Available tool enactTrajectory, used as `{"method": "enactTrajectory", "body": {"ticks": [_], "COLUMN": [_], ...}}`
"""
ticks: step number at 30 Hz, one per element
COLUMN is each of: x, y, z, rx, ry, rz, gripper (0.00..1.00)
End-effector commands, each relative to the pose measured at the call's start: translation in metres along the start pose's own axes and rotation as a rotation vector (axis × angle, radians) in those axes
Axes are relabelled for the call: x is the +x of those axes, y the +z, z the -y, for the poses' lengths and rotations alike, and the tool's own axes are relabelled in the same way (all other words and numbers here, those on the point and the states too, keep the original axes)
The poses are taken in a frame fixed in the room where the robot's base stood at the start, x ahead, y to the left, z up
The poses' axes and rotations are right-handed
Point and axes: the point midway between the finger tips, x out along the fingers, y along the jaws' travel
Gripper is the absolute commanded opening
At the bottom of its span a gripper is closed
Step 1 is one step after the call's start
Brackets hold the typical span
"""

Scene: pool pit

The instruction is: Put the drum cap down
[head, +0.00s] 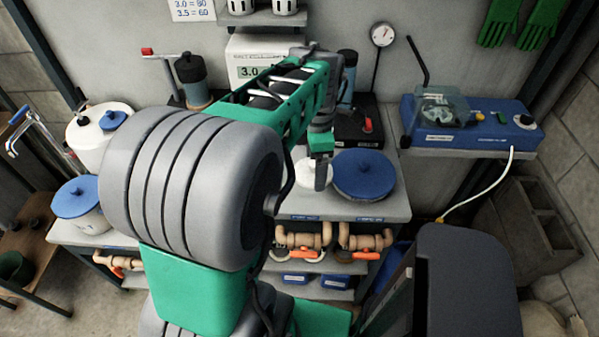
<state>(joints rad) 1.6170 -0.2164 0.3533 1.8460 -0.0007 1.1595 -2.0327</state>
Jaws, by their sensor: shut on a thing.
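The drum cap (372,182) is a wide blue disc with a small knob on top, in the head view right of centre. It is roughly level, over the right part of the grey bench top. I cannot tell whether its underside touches the bench. My gripper (321,172) points down at the cap's left edge and is shut on it; the contact itself is partly hidden by the finger. A white round surface (308,176), perhaps an uncapped drum, shows just left of the gripper, partly hidden by my arm.
White drums with blue lids (78,198) stand at the left. Tan pipes with orange valves (303,240) are below the bench top (398,205). A black box with a red switch (360,128) is behind the cap. A blue machine (470,125) is on the right shelf.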

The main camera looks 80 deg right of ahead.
Motion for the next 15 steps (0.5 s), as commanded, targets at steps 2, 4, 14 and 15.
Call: {"method": "enactTrajectory", "body": {"ticks": [2,4,14,15], "x": [0.015,0.030,0.077,0.083], "y": [-0.011,-0.017,-0.030,-0.029], "z": [-0.016,-0.027,-0.050,-0.051], "rx": [-0.004,-0.003,0.002,0.002], "ry": [-0.006,-0.005,-0.005,-0.004], "rz": [-0.003,-0.002,-0.002,-0.001], "gripper": [0.47,0.47,0.47,0.47]}}
